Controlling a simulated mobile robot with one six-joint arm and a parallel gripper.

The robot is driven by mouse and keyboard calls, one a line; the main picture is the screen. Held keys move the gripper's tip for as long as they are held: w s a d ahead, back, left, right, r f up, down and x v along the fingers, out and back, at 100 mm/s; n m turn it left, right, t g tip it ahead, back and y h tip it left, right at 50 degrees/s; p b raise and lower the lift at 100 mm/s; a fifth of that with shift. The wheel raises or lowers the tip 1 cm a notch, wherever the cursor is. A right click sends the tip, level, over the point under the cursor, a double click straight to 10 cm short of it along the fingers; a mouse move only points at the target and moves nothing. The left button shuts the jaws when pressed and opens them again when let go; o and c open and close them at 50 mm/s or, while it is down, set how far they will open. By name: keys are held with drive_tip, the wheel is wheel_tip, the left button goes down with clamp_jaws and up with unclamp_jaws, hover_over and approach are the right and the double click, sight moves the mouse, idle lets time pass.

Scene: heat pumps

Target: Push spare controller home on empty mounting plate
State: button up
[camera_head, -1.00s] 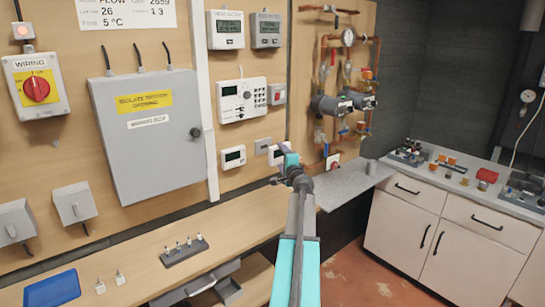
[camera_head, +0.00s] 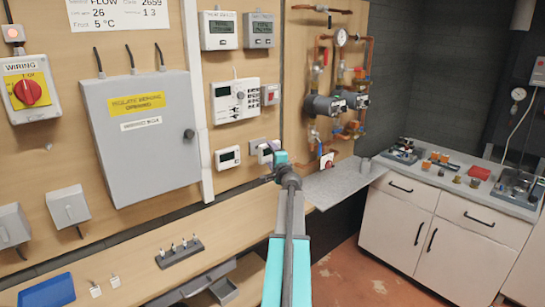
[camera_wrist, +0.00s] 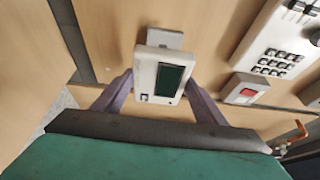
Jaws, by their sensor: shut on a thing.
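The spare controller (camera_wrist: 162,78) is a small white box with a dark green screen. It sits between the two purple fingers of my gripper (camera_wrist: 160,98), which is shut on it. The grey mounting plate (camera_wrist: 165,38) on the wooden wall shows past the controller's upper edge in the wrist view; the rest is hidden behind the controller. In the head view the plate (camera_head: 257,144) shows just up and left of the controller (camera_head: 266,153) and my gripper (camera_head: 271,165). The controller overlaps the plate in the picture; I cannot tell whether they touch.
A similar white controller (camera_head: 228,157) is on the wall to the left. A larger white programmer (camera_head: 235,100) and a red-button switch (camera_head: 270,94) are above. Copper pipes and pumps (camera_head: 327,106) are to the right. A wooden bench (camera_head: 130,260) runs below.

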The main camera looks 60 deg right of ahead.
drive_tip(key=shift+w+d+p, duration=0.2)
drive_tip(key=shift+w+d, duration=0.05)
drive_tip(key=shift+w, duration=0.45)
drive_tip(key=shift+w+d+p, duration=0.15)
drive_tip(key=shift+w+d, duration=0.1)
drive_tip(key=shift+w, duration=0.45)
drive_tip(key=shift+w+d+b, duration=0.2)
drive_tip(key=shift+w, duration=0.35)
drive_tip(key=shift+w+d+b, duration=0.15)
drive_tip(key=shift+w, duration=0.35)
drive_tip(key=shift+w+b, duration=0.15)
drive_tip(key=shift+b, duration=0.35)
drive_tip(key=shift+w+d+b, duration=0.15)
drive_tip(key=shift+w+b, duration=0.4)
idle(1.4)
drive_tip(key=o, duration=0.9)
drive_tip(key=shift+s+a+b, duration=0.65)
drive_tip(key=shift+s+a, duration=0.1)
drive_tip(key=shift+s, duration=1.45)
drive_tip(key=shift+s+a+b, duration=0.6)
drive_tip(key=shift+s+a, duration=0.15)
drive_tip(key=shift+s, duration=1.5)
drive_tip(key=shift+s+a+b, duration=0.65)
drive_tip(key=shift+s+a, duration=0.1)
drive_tip(key=shift+s, duration=1.45)
